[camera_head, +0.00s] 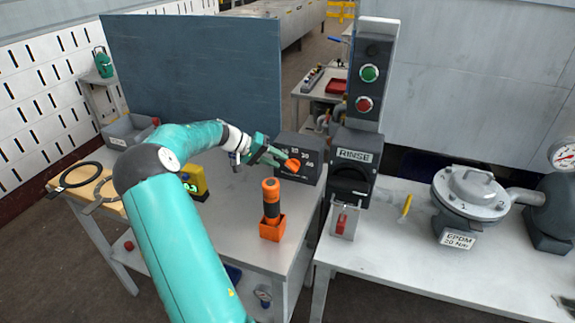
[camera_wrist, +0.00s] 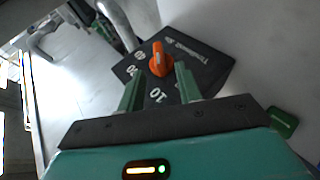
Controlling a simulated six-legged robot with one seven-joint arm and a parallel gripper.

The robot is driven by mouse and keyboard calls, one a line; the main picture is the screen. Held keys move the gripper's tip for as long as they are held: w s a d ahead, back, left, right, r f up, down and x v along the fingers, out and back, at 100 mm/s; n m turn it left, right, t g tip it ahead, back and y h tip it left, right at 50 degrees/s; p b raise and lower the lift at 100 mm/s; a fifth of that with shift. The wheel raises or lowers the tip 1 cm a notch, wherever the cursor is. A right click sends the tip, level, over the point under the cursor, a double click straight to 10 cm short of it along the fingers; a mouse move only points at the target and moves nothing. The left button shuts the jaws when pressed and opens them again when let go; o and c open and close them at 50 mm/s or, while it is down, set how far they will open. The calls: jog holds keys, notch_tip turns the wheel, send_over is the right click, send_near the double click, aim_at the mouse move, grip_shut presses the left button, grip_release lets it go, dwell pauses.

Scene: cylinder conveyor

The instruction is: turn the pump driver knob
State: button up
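The pump driver is a dark box (camera_head: 312,157) with pale dial numbers, standing at the back of the grey table. Its orange knob (camera_head: 292,166) is on the face towards me. My gripper (camera_head: 277,157) is at the knob, coming from the left. In the wrist view the knob (camera_wrist: 161,60) shows between and slightly beyond the tips of my two green fingers (camera_wrist: 159,74). The fingers are apart, with a gap on each side of the knob. I see no contact. The knob's pointer lies nearly upright in the wrist view. My fingers partly cover the dial face.
An orange and black cylinder (camera_head: 271,200) stands upright in an orange holder (camera_head: 272,229) in front of the box. A yellow device (camera_head: 194,181) is left of it, beside my arm. The RINSE switch unit (camera_head: 353,175) stands close on the right. A blue panel (camera_head: 195,80) is behind.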

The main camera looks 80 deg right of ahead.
aim_at(288, 163)
jog(key=shift+x, duration=2.35)
grip_shut()
jog(key=shift+r+t, duration=0.1)
jog(key=shift+t, duration=0.2)
jog(key=t, duration=0.2)
jog(key=m+t, duration=0.1)
jog(key=t, duration=0.1)
jog(key=shift+s+a+r, duration=0.1)
jog(key=shift+s+r, duration=0.15)
jog(key=shift+s, duration=0.15)
jog(key=t, duration=0.3)
jog(key=shift+s+r+m, duration=0.1)
jog(key=shift+s+m, duration=0.15)
jog(key=shift+m, duration=0.15)
jog(key=shift+s+t, duration=0.1)
jog(key=shift+t, duration=1.1)
